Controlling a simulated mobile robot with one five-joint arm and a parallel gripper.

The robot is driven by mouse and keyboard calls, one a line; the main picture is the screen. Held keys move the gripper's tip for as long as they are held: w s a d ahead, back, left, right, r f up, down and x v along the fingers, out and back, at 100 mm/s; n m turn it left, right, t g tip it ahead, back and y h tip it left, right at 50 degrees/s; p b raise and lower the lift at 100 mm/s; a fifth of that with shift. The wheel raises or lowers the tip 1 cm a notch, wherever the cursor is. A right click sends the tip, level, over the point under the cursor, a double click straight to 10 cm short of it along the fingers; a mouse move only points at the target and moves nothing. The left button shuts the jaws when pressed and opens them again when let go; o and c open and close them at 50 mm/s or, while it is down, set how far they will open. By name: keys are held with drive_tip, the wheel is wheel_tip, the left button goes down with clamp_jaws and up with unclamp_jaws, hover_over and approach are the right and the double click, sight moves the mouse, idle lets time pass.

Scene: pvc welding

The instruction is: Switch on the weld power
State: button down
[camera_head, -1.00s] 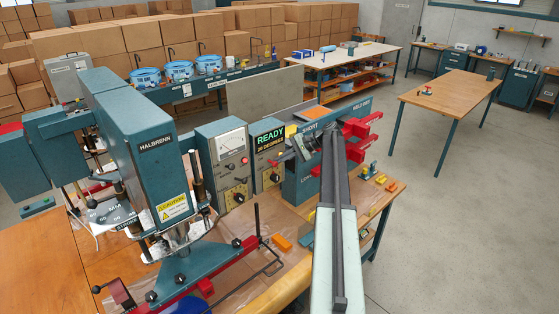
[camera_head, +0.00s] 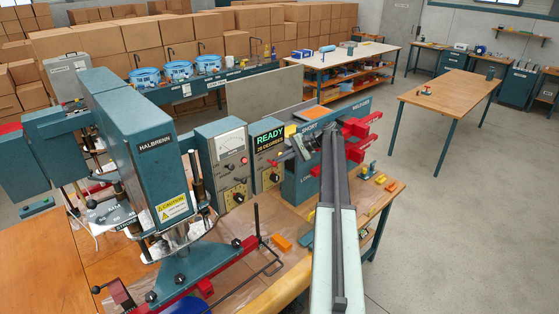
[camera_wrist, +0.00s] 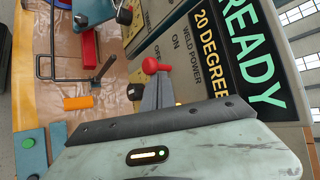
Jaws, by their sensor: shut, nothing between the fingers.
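The welder's control panel (camera_wrist: 185,25) fills the upper middle of the wrist view, with printed labels that read WELD POWER and ON. A red ball-ended switch lever (camera_wrist: 150,65) stands out from the panel beside these labels. My gripper (camera_wrist: 156,80) is shut and empty, with its narrow fingertips right at the red ball. I cannot tell whether they touch it. In the head view the READY display (camera_head: 269,136) is lit on the control box (camera_head: 268,177), and my arm reaches up to the right of it. The lever itself is not clear there.
The welding machine marked HALBRENN (camera_head: 155,150) stands at left on the bench. An orange block (camera_head: 281,242) lies in front of the control boxes. A red-clamped fixture (camera_head: 355,135) is behind my arm. The floor at right is clear up to a wooden table (camera_head: 470,95).

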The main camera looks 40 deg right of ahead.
drive_tip(key=shift+r+p, duration=0.7)
drive_tip(key=shift+r, duration=0.1)
drive_tip(key=shift+d+r+p, duration=0.15)
drive_tip(key=shift+r+p, duration=0.3)
drive_tip(key=shift+p, duration=0.05)
drive_tip(key=s+d+r+p, duration=0.2)
drive_tip(key=d+r+p, duration=0.3)
drive_tip(key=r+p, duration=0.1)
drive_tip(key=shift+s+d+r, duration=0.25)
drive_tip(key=shift+d+r, duration=0.05)
drive_tip(key=shift+d, duration=0.1)
